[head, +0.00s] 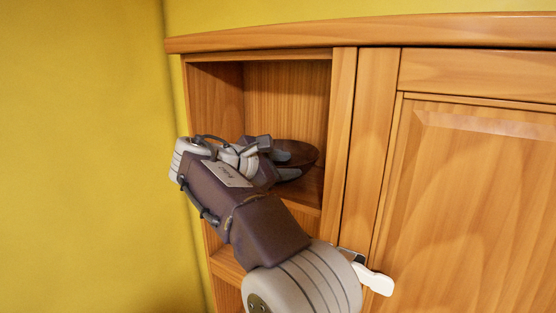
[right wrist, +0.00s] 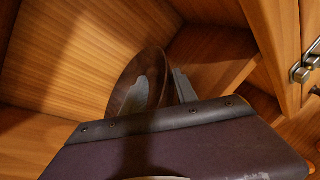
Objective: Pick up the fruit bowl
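The fruit bowl (head: 300,151) is a dark brown, shallow round bowl inside the open niche of a wooden cabinet. It also shows in the right wrist view (right wrist: 151,62), partly hidden by my gripper. My right gripper (head: 283,164) reaches into the niche from the left at the bowl's near side. In the right wrist view its two grey fingers (right wrist: 163,88) stand apart, with part of the bowl's edge seen between them. I cannot tell whether the fingers touch it. No contents show in the bowl. My left gripper is not in view.
The niche shelf (head: 305,190) lies under the bowl, with wooden walls close around it. A closed panelled door (head: 475,190) is to the right. A pale handle-like piece (head: 375,280) sticks out near my arm. A yellow wall (head: 80,150) fills the left.

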